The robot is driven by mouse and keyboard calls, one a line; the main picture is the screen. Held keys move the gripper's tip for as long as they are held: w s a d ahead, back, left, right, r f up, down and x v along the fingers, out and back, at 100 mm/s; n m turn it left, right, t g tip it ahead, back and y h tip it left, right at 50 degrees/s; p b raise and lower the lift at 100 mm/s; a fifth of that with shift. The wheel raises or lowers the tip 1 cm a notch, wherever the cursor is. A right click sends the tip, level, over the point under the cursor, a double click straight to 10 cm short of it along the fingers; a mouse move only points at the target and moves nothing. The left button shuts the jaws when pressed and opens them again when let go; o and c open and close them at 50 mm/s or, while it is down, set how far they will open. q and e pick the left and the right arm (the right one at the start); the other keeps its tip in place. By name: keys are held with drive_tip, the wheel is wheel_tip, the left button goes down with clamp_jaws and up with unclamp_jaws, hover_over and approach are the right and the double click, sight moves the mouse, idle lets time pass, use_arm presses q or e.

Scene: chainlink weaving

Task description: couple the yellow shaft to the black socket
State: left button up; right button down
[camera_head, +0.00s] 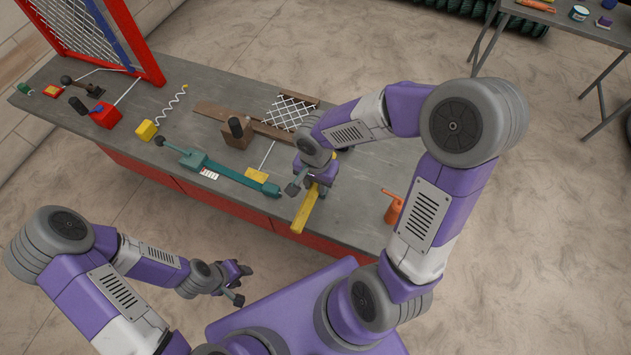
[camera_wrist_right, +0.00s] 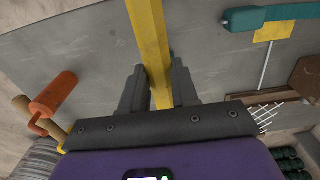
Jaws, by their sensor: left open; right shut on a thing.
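The yellow shaft (camera_head: 307,211) is a long bar near the table's front edge, its lower end reaching past that edge. My right gripper (camera_head: 320,185) is shut on it; in the right wrist view the shaft (camera_wrist_right: 148,38) runs between the two dark fingers (camera_wrist_right: 158,92). Another black piece (camera_head: 78,105) lies at the far left. My left gripper (camera_head: 240,283) is open and empty, off the table's front.
A teal tool (camera_head: 231,175) lies along the front edge, with a yellow block (camera_head: 256,175) beside it. White mesh (camera_head: 287,112) and brown wooden pieces lie behind. An orange cylinder (camera_head: 393,209) stands at the right. A red frame (camera_head: 145,60) rises at the left.

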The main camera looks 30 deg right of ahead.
drive_tip(key=shift+w, duration=0.1)
drive_tip(key=shift+f+b, duration=0.15)
drive_tip(key=shift+b, duration=0.2)
drive_tip(key=shift+w+d+f+b, duration=1)
drive_tip(key=shift+d+f, duration=0.1)
drive_tip(key=shift+f, duration=0.2)
drive_tip(key=shift+w+d+f+b, duration=0.7)
drive_tip(key=shift+w+d+f, duration=0.15)
drive_tip(key=shift+d+f, duration=0.2)
drive_tip(key=shift+f+b, duration=0.25)
drive_tip(key=shift+b, duration=0.05)
drive_tip(key=shift+f+b, duration=0.25)
drive_tip(key=shift+b, duration=0.05)
drive_tip(key=shift+w+d, duration=0.2)
drive_tip(key=shift+w+d, duration=0.25)
drive_tip(key=shift+d, duration=0.05)
